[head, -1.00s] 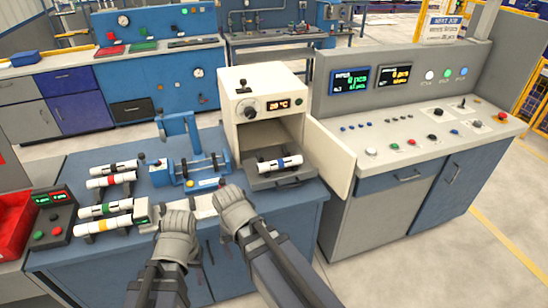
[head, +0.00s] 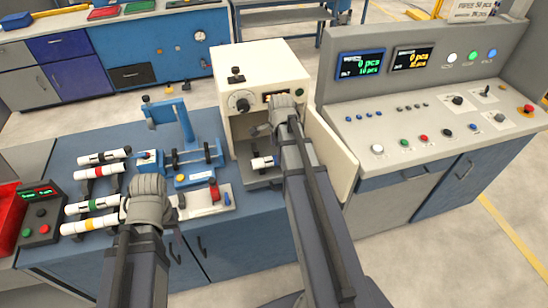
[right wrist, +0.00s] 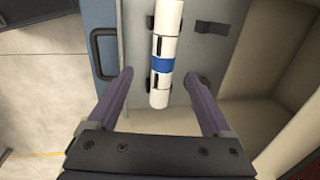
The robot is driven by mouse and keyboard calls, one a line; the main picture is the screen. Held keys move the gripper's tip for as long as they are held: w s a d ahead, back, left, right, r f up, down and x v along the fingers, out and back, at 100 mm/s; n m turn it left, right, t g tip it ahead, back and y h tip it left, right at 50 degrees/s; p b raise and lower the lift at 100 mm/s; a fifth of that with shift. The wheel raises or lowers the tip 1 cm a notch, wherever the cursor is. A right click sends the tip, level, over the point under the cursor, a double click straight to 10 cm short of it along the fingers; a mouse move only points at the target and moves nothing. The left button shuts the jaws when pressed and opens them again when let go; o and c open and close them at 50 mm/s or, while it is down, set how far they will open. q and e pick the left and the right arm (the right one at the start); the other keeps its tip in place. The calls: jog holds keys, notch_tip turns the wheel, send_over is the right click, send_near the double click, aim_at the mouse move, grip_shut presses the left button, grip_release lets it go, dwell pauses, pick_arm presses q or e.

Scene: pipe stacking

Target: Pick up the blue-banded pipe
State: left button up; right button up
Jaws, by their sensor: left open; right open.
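The blue-banded pipe (right wrist: 162,65) is white with a blue band and lies on the oven's pulled-out tray (right wrist: 205,50). In the head view only the left end of this pipe (head: 262,163) shows, the rest being hidden behind my right arm. My right gripper (right wrist: 160,85) is open above the tray, its two fingers on either side of the pipe's near end and apart from it. In the head view my right gripper (head: 284,115) is in front of the oven opening. My left gripper (head: 147,190) is open over the bench, beside the pipes on the left.
The cream oven (head: 262,72) stands with its door (head: 330,155) swung open to the right. A blue fixture (head: 180,150) is left of it. Several pipes with black, red, green and yellow bands (head: 92,207) lie on the left. A grey control console (head: 430,120) is at right.

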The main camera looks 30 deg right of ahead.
aim_at(269, 162)
jog(key=shift+w+d+f+b, duration=0.15)
jog(key=shift+w+f+b, duration=0.15)
jog(key=shift+f+b, duration=0.95)
jog(key=shift+w+d+f+b, duration=0.2)
jog(key=shift+w+f+b, duration=0.15)
jog(key=shift+f+b, duration=0.85)
jog(key=shift+w+d+f+b, duration=0.15)
jog(key=shift+w+f+b, duration=0.15)
jog(key=shift+f+b, duration=0.9)
grip_shut()
